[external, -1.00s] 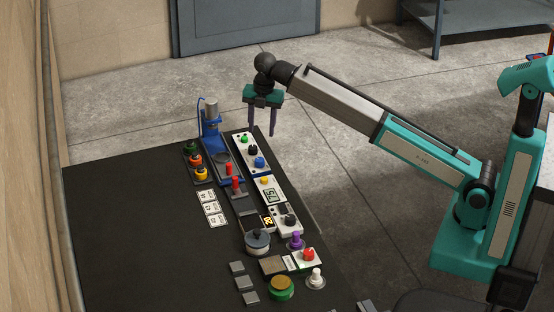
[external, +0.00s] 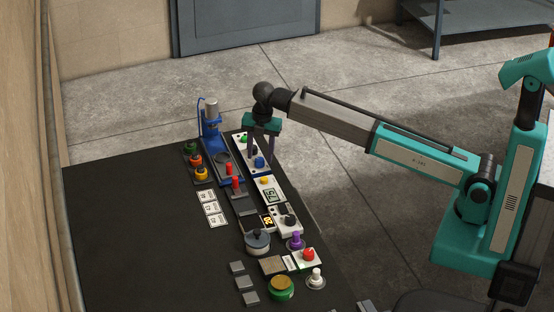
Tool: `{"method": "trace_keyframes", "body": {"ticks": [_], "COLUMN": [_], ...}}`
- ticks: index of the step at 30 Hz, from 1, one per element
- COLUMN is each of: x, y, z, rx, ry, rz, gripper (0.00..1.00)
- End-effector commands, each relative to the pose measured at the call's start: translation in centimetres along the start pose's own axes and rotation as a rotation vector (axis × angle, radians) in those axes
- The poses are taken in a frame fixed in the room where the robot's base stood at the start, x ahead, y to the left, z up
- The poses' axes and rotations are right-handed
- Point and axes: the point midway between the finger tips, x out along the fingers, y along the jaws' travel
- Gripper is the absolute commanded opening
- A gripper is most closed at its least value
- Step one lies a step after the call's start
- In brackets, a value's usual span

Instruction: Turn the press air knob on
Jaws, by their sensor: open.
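A white control panel (external: 263,171) stands beside the blue press (external: 209,118). It carries a green button (external: 243,138) and a blue button (external: 259,162); the black knob between them is mostly hidden by my gripper's finger. Another black knob (external: 290,219) sits on a white box lower on the table; no readable label tells which knob is the press air one. My gripper (external: 261,155) points down over the upper panel, fingers apart and empty, around the area of its knob and blue button. I cannot tell whether it touches anything.
Red levers (external: 236,184), a yellow-button meter box (external: 270,190), a purple knob (external: 295,241), a red button (external: 308,254) and a lidded pot (external: 257,241) crowd the table's right side. The dark table (external: 130,230) is bare at left.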

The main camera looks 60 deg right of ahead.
Motion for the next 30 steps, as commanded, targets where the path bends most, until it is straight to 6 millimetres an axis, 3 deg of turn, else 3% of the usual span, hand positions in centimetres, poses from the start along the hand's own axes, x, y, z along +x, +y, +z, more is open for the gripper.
{"method": "trace_keyframes", "body": {"ticks": [7, 17, 20, 25, 30], "x": [1.6, 1.8, 1.8, 1.8, 1.8], "y": [0.0, 0.0, 0.0, 0.0, 0.0], "z": [0.0, 0.0, 0.0, 0.0, 0.0], "rx": [0.0, 0.0, 0.0, 0.0, 0.004], "ry": [0.0, 0.0, 0.0, 0.0, 0.0], "rz": [0.0, 0.0, 0.0, 0.0, 0.0], "gripper": [0.46, 0.46, 0.34, 0.05, 0.05]}}
